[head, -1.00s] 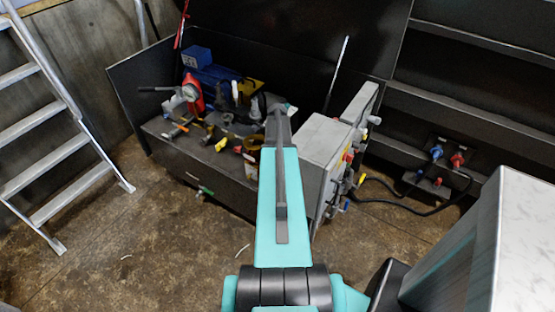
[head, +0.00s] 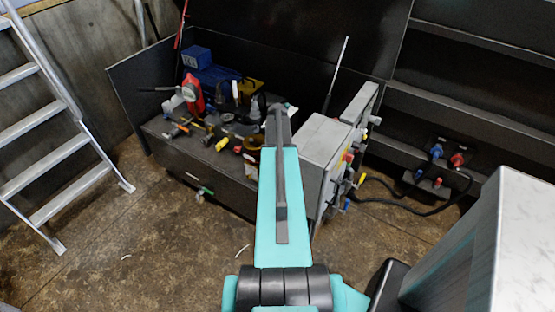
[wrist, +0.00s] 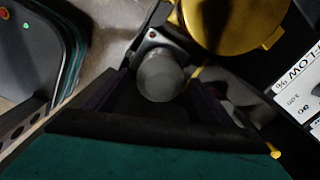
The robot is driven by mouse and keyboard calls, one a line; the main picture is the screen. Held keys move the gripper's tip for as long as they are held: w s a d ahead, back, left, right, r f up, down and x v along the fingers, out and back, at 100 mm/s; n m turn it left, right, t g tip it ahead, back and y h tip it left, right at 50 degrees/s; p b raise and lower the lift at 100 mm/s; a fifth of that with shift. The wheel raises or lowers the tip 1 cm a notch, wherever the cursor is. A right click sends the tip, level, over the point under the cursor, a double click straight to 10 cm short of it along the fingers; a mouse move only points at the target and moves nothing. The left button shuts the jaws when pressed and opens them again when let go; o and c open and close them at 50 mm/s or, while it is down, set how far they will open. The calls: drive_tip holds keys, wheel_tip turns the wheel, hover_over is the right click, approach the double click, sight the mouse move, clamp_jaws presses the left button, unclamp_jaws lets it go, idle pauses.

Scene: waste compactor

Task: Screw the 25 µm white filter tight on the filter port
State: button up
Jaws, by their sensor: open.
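My gripper (wrist: 160,98) is open in the wrist view, its dark fingers on either side of a pale grey round-topped piece (wrist: 160,76). The piece stands at a dark square-cornered block. I cannot tell whether it is the white filter or part of the filter port, nor whether the fingers touch it. No 25 µm marking is readable. In the head view my arm hides the gripper and whatever is in front of it. A small white upright cylinder (head: 235,89) stands on the cluttered bench; I cannot tell if it is the filter.
A large yellow round part (wrist: 232,20) and a white label reading "FLOW" (wrist: 300,82) are close to the gripper. The bench (head: 225,176) holds a red-handled tool (head: 192,94) and blue equipment (head: 210,72). A grey cabinet (head: 322,140) stands right; a ladder (head: 60,150) left.

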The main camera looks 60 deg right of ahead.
drive_tip(key=shift+n, duration=1.9)
drive_tip(key=shift+n, duration=2.6)
drive_tip(key=shift+n, duration=2.6)
drive_tip(key=shift+n, duration=2.6)
